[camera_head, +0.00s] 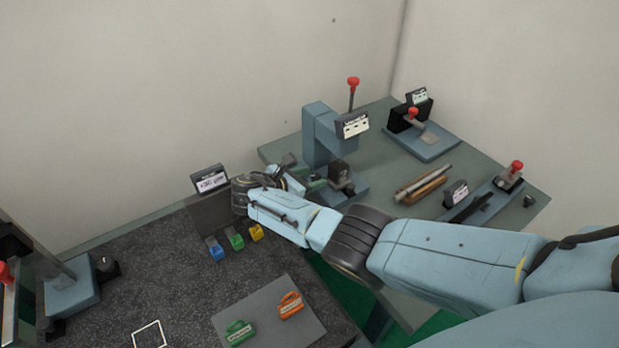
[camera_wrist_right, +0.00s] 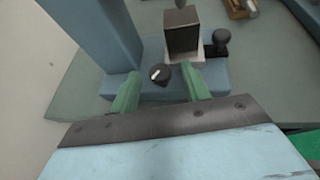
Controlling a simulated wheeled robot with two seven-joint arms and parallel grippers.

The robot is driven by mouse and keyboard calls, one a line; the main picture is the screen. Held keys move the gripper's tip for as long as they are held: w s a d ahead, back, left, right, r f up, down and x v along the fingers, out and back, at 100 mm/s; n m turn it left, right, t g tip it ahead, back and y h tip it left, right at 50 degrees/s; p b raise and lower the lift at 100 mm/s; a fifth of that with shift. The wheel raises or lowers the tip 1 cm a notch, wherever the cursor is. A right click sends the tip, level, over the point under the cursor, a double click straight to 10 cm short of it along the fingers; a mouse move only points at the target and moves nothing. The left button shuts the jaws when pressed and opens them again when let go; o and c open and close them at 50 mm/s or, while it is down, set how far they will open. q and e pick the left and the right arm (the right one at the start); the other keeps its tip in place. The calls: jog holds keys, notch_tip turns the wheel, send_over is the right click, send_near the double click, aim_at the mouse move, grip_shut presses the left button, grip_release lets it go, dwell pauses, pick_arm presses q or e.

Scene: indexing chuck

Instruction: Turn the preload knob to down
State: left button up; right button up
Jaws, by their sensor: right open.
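A round black knob (camera_wrist_right: 161,75) with a white pointer mark sits on the blue base of the press-like fixture (camera_head: 318,135). I take it for the preload knob, though no label on it is readable. The mark shows on the left part of its top in the right wrist view. My right gripper (camera_wrist_right: 160,70) is open, with one green finger on each side of the knob and visible gaps to it. In the head view my right gripper (camera_head: 312,182) hides the knob. My left gripper is not in view.
A dark block (camera_wrist_right: 182,30) stands just behind the knob, with a black round handle (camera_wrist_right: 221,37) beside it. The blue column (camera_wrist_right: 97,35) rises at left. Another black knob (camera_head: 104,263) is far left.

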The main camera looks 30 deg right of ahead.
notch_tip(320, 180, up, 10)
jog(key=p, duration=0.4)
jog(key=shift+c, duration=0.4)
